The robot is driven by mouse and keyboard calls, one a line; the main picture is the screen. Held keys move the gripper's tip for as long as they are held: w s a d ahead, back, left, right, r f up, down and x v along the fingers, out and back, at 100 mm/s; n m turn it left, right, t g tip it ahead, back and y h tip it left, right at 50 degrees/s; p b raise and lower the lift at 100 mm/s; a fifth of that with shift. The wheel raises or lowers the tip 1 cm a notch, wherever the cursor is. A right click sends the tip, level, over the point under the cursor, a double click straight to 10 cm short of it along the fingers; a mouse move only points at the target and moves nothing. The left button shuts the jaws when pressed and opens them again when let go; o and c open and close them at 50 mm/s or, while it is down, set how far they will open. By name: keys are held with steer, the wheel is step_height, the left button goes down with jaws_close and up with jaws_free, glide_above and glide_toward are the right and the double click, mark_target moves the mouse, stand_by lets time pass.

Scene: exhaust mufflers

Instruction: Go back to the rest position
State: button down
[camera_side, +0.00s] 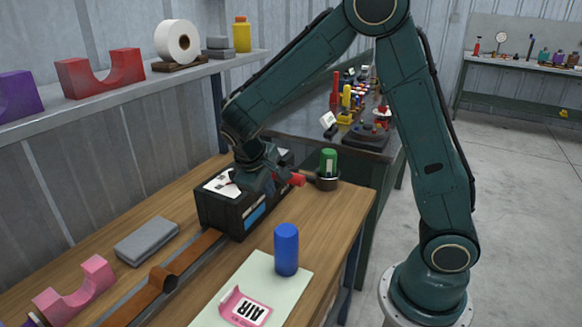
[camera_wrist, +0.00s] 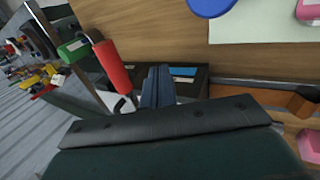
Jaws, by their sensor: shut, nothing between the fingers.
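My gripper (camera_side: 268,186) is low over the black box (camera_side: 236,220) on the wooden bench, close to its top. Its fingers also show in the wrist view (camera_wrist: 157,88), together and empty in front of the box. A red cylinder (camera_side: 295,179) is just right of my gripper; in the wrist view the red cylinder (camera_wrist: 113,67) is left of the fingers. I cannot tell whether my gripper touches the box. My arm hides part of the box top.
A green cylinder (camera_side: 328,162) stands in a dark holder beyond the box. A blue cylinder (camera_side: 286,250) stands on a pale mat (camera_side: 262,274) with a pink AIR label. A grey block (camera_side: 147,240) and pink cradle (camera_side: 75,290) are at left. A shelf (camera_side: 120,96) runs along the wall.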

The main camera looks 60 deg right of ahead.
steer(key=shift+r, duration=0.1)
stand_by(0.3)
steer(key=s+a+r+t+y, duration=0.2)
steer(key=s+a+r, duration=0.1)
steer(key=s+r, duration=0.4)
steer(key=s+a+r+t+y, duration=0.3)
steer(key=s+r, duration=0.3)
steer(key=s, duration=0.7)
steer(key=shift+r+t, duration=0.3)
steer(key=shift+r, duration=0.1)
stand_by(1.6)
